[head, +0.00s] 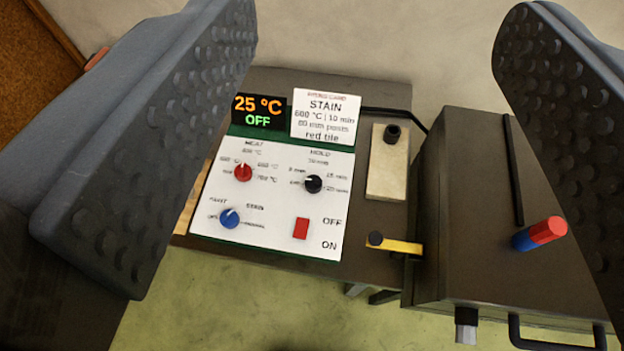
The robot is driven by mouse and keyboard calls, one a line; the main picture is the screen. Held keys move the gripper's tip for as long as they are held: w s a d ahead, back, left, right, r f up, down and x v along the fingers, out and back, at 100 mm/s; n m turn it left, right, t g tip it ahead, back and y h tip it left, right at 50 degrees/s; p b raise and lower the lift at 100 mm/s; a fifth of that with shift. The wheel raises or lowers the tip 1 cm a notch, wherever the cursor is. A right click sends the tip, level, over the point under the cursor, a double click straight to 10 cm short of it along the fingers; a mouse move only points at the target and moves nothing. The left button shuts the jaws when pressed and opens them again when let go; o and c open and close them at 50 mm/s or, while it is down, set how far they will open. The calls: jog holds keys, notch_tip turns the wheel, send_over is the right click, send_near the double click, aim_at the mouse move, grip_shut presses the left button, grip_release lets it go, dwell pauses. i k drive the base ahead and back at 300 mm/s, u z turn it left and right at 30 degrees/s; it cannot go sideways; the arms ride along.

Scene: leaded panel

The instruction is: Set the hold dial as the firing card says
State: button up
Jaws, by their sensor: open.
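My gripper (372,75) is open, its two grey studded fingers wide apart at the left and right of the head view, with nothing between them. The white control panel (270,208) shows between the fingers. Its black hold dial (314,184), on the right side under the word HOLD, has minute marks around it. The dial's white pointer mark faces left, towards the lower marks on that side; which one exactly I cannot tell. The firing card (325,115) above reads STAIN, 600 °C, 10 min and red tile; its third line is too small to be sure of.
A display (259,111) reads 25 °C OFF. A red heat dial (243,172), a blue dial (229,218) and a red switch (301,228) share the panel. A beige block (388,165), a yellow-handled item (399,245) and a dark box (470,210) with a red-blue cylinder (539,233) stand right.

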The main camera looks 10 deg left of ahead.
aim_at(313, 183)
jog(key=u, duration=2.5)
jog(key=k, duration=0.95)
jog(key=z, duration=1.5)
jog(key=i, duration=1)
